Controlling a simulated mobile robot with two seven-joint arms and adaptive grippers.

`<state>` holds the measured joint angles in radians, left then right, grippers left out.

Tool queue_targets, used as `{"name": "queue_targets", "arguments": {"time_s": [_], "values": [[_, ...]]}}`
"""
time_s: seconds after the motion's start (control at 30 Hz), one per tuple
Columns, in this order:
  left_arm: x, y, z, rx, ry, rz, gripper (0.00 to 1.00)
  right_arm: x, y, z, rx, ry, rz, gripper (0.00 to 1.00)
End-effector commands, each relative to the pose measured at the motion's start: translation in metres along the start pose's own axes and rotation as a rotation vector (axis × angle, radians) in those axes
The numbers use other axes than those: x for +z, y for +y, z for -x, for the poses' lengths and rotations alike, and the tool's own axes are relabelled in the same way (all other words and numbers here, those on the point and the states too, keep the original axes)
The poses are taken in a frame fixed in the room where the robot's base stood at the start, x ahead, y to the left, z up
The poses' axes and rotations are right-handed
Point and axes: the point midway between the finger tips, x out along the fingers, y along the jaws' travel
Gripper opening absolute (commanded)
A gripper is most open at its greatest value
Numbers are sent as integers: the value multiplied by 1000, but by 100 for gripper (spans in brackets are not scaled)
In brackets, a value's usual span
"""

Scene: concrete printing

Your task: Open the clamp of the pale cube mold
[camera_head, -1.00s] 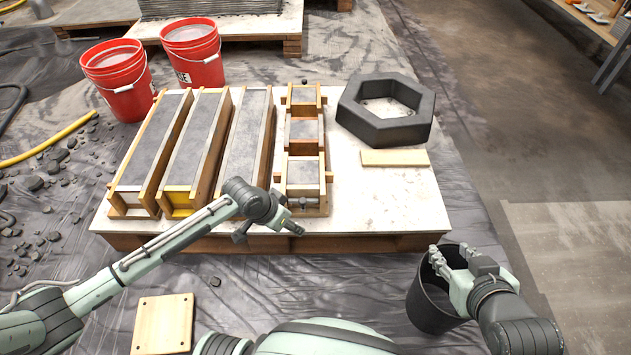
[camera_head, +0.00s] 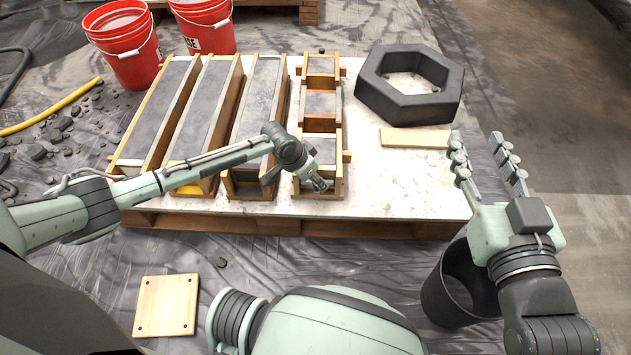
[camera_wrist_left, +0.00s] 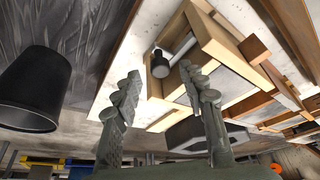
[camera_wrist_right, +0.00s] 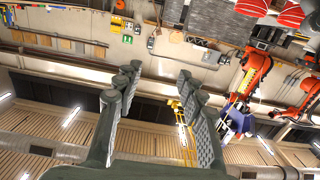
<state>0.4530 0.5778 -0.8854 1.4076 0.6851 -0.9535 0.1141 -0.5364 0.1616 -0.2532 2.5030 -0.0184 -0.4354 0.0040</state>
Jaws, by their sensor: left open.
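The cube mold (camera_head: 322,142) is a pale wooden frame with three grey-filled square cells in a row, on the white-topped pallet. In the left wrist view the mold's wooden wall (camera_wrist_left: 217,42) is close, with a dark round knob on a pale rod, seemingly the clamp (camera_wrist_left: 160,66), at its near end. My left gripper (camera_head: 320,186) is at the mold's near end and partly hides it. In its wrist view the left fingers (camera_wrist_left: 165,95) are open, with the knob beyond them and apart from them. My right gripper (camera_head: 478,142) is open and empty, raised above the black bucket.
Long wooden molds (camera_head: 205,110) stand left of the cube mold. A dark hexagonal ring (camera_head: 405,107) and a pale board (camera_head: 415,138) lie to its right. The black bucket (camera_head: 450,295) stands on the floor at right, a square wooden plate (camera_head: 166,306) at front left.

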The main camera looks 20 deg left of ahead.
Motion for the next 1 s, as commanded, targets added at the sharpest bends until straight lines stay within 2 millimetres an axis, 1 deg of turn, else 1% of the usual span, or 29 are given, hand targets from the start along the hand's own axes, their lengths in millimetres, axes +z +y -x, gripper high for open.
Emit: {"name": "queue_targets", "arguments": {"time_s": [0.03, 0.2, 0.33, 0.57, 0.67, 0.9, 0.93, 1.0], "values": [[1, 0, -6, 0, -1, 1, 42, -5, -3, 0, -6, 34, -5, 40], [1, 0, -16, 0, -1, 0, 42, -24, -10, 1, -20, 118, -18, 40], [0, 0, -19, 0, 0, 0, 42, -30, -12, 1, -24, 144, -22, 40], [0, 0, -19, 0, 0, -1, 42, -31, -12, 1, -25, 147, -22, 40], [0, 0, -19, 0, -1, 0, 32, -31, -12, 1, -25, 147, -22, 40], [0, 0, -19, 0, -1, 0, 2, -31, -12, 1, -25, 147, -22, 40], [0, 0, -19, 0, -1, 0, 0, -31, -12, 1, -25, 147, -22, 40], [0, 0, -19, 0, -1, 0, 0, -31, -12, 1, -25, 147, -22, 40]]}}
